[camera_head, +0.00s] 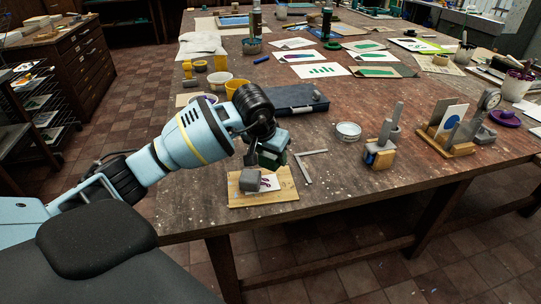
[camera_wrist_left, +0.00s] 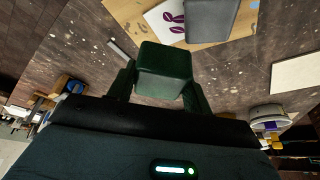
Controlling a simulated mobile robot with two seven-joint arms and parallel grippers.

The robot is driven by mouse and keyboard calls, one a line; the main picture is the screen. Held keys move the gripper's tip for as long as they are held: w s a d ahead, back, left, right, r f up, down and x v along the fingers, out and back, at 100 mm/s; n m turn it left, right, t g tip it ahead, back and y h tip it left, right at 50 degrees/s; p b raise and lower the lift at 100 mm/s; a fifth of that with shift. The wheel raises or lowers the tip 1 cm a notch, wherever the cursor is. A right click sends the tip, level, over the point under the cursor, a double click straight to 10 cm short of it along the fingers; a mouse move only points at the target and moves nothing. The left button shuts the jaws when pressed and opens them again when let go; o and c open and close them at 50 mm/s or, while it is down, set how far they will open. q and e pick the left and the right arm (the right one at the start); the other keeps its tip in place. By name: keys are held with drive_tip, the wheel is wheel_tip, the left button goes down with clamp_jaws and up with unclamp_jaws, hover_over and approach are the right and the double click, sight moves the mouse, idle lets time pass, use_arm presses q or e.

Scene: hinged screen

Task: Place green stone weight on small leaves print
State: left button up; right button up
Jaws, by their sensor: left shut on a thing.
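My left gripper (camera_head: 271,147) is shut on the green stone weight (camera_wrist_left: 163,72), a dark green block that shows between the two fingers in the left wrist view. In the head view the green weight (camera_head: 270,160) is partly hidden by the gripper. It seems to be held above the far side of a wooden board (camera_head: 262,200). On the board lies a small white print with purple leaves (camera_head: 269,182), which also shows in the left wrist view (camera_wrist_left: 170,18). A grey block (camera_head: 249,181) stands on the print's left part in the head view. My right gripper is not in view.
A metal square (camera_head: 306,166) lies right of the board. A dark flat case (camera_head: 285,99) lies behind the gripper. A round tin (camera_head: 348,131) and a wooden holder with grey blocks (camera_head: 380,156) stand to the right. The table's front edge is close to the board.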

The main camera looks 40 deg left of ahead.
use_arm(q)
drive_tip(key=shift+f, duration=0.3)
drive_tip(key=shift+f, duration=0.1)
drive_tip(key=shift+f, duration=0.35)
drive_tip(key=shift+f, duration=0.2)
drive_tip(key=o, duration=1.2)
drive_tip(key=shift+r, duration=0.1)
